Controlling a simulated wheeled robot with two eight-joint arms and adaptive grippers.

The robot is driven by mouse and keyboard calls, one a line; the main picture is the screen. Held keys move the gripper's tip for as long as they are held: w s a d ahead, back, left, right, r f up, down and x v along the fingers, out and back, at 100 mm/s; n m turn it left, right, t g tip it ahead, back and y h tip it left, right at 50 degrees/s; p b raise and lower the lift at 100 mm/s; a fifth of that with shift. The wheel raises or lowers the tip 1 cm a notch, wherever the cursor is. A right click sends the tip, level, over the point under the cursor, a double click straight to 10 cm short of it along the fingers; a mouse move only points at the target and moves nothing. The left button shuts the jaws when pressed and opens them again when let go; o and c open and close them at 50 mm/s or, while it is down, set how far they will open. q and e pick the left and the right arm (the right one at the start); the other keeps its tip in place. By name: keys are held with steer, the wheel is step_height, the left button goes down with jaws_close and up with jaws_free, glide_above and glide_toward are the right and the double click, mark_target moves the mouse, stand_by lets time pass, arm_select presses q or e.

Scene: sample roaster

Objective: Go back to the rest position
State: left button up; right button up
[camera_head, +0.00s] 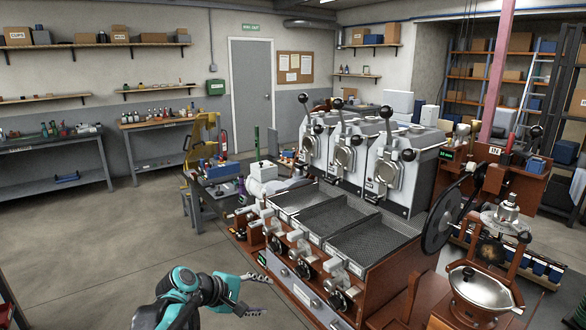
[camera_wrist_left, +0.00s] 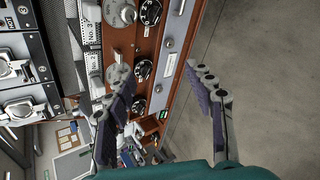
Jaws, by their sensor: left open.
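My left gripper (camera_head: 264,294) is at the bottom centre of the head view, with its teal arm coming in from the lower left. Its fingers are spread and nothing shows between them. In the left wrist view the open fingers (camera_wrist_left: 158,84) stand well apart. The sample roaster (camera_head: 350,250) is just to the right of the gripper. Its wooden front, with dials (camera_wrist_left: 148,12) and tags, shows behind the fingers in the left wrist view. I cannot tell whether the gripper touches it. My right gripper is not in view.
The concrete floor (camera_head: 90,250) is clear on the left. Workbenches (camera_head: 50,160) stand along the far wall. A small grey bench (camera_head: 200,190) stands behind the roaster's left end. A black wheel (camera_head: 440,215) and a metal bowl (camera_head: 480,287) are at the right.

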arm_select(q)
steer(key=s+a+f+m+y, duration=0.2)
steer(key=s+a+m, duration=0.1)
steer(key=s, duration=0.5)
steer(key=s+a+f+m+y, duration=0.2)
steer(key=s+m, duration=0.3)
steer(key=s, duration=0.4)
steer(key=s+a+f+m+y, duration=0.2)
steer(key=s+a+m+y, duration=0.1)
steer(key=s, duration=0.5)
steer(key=shift+s+a+f+m+y, duration=0.2)
steer(key=shift+s+a+m+y, duration=0.15)
steer(key=shift+a+m, duration=0.25)
steer(key=shift+w, duration=0.1)
